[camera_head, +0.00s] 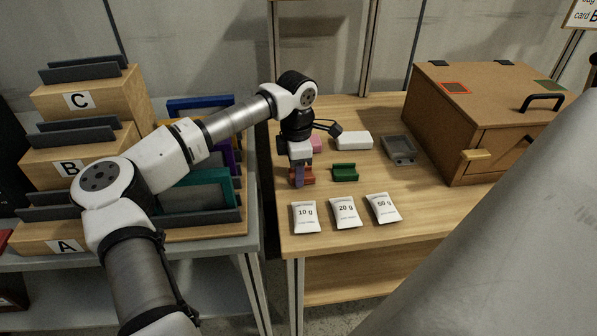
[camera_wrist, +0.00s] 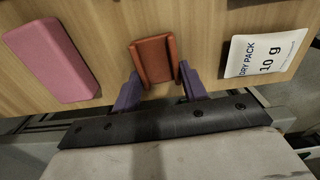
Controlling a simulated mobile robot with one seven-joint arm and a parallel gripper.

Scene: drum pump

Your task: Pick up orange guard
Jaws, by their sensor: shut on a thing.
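The orange guard (camera_head: 309,176), a small channel-shaped orange-red piece, is at the left part of the wooden table. In the wrist view the orange guard (camera_wrist: 154,60) sits between the two purple fingers. My gripper (camera_head: 300,179) points down and is shut on the guard; it also shows in the wrist view (camera_wrist: 160,72). The fingers and wrist hide part of the guard in the head view. I cannot tell whether the guard touches the table or is just above it.
A green piece (camera_head: 344,172) lies right of my gripper, and a pink block (camera_wrist: 52,60) is close by. White packs marked 10 g (camera_head: 306,217), 20 g (camera_head: 344,212) and 50 g (camera_head: 382,208) lie in front. A grey tray (camera_head: 399,150) and brown box (camera_head: 470,120) stand right.

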